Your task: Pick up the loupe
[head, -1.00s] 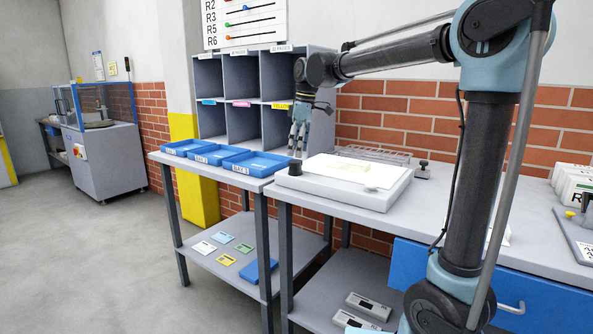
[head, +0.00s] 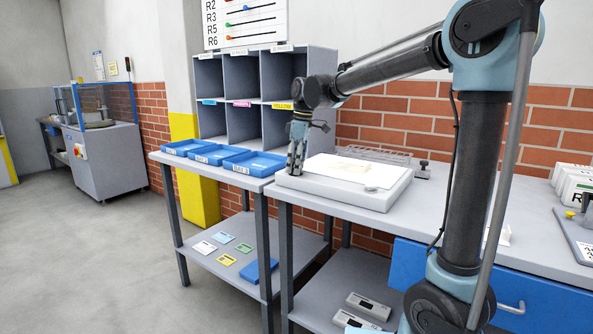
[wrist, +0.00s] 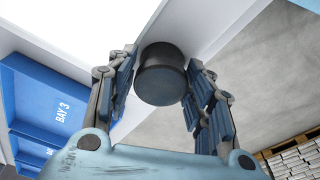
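The loupe, a short dark cylinder (wrist: 162,82), shows in the wrist view between the two fingers of my gripper (wrist: 164,62). It is at the edge of a white surface. The fingers are apart, one on each side of it, with their tips close to its sides; I cannot make out firm contact. In the head view my gripper (head: 296,168) points down at the left end of the white light box (head: 345,190), and its fingers hide the loupe there.
A clear rack (head: 372,154) lies behind the box.

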